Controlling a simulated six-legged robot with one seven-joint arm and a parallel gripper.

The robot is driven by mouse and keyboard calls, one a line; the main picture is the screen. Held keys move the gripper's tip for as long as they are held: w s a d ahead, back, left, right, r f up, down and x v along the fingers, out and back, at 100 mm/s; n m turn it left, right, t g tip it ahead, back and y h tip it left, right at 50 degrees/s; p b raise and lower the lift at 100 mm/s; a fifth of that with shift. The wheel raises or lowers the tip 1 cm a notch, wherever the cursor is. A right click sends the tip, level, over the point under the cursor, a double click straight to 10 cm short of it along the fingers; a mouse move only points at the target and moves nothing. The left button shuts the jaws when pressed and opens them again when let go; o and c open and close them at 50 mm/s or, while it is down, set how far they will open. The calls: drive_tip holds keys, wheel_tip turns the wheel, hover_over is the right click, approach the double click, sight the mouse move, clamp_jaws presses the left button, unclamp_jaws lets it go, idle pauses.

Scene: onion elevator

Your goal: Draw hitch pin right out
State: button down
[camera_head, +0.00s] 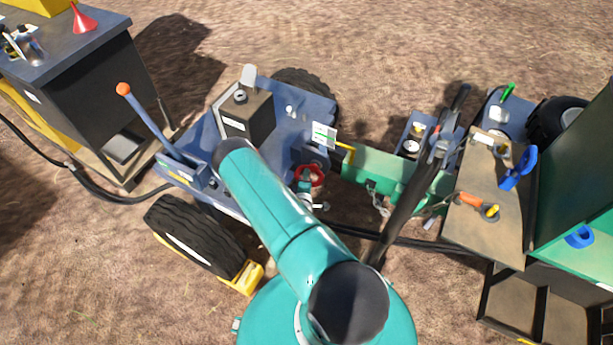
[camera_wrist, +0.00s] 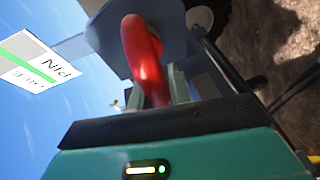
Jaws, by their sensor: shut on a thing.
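The hitch pin shows as a red ring handle (camera_head: 314,172) at the joint between the blue wheeled chassis (camera_head: 290,152) and the green drawbar (camera_head: 372,168). My gripper (camera_head: 304,186) is at this ring, partly hidden by my teal arm in the head view. In the wrist view the red handle (camera_wrist: 142,50) rises curved between the fingers of my gripper (camera_wrist: 158,95), which is shut on it. The pin's shank is hidden, so I cannot tell how deep it sits in the hitch.
A white label card (camera_head: 324,134) stands beside the hitch. A dark hose or bar (camera_head: 412,200) crosses the drawbar. An orange-knobbed lever (camera_head: 150,118) and a grey-capped box (camera_head: 245,112) rise from the chassis. A tan bench (camera_head: 490,225) with tools stands at the right.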

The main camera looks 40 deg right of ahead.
drive_tip(key=s+a, duration=0.4)
drive_tip(key=a, duration=0.8)
drive_tip(key=shift+s+a, duration=0.15)
drive_tip(key=c, duration=1.3)
unclamp_jaws()
drive_tip(key=shift+a, duration=0.1)
drive_tip(key=shift+s, duration=0.1)
drive_tip(key=v, duration=1.3)
drive_tip(key=shift+s+a+r, duration=0.2)
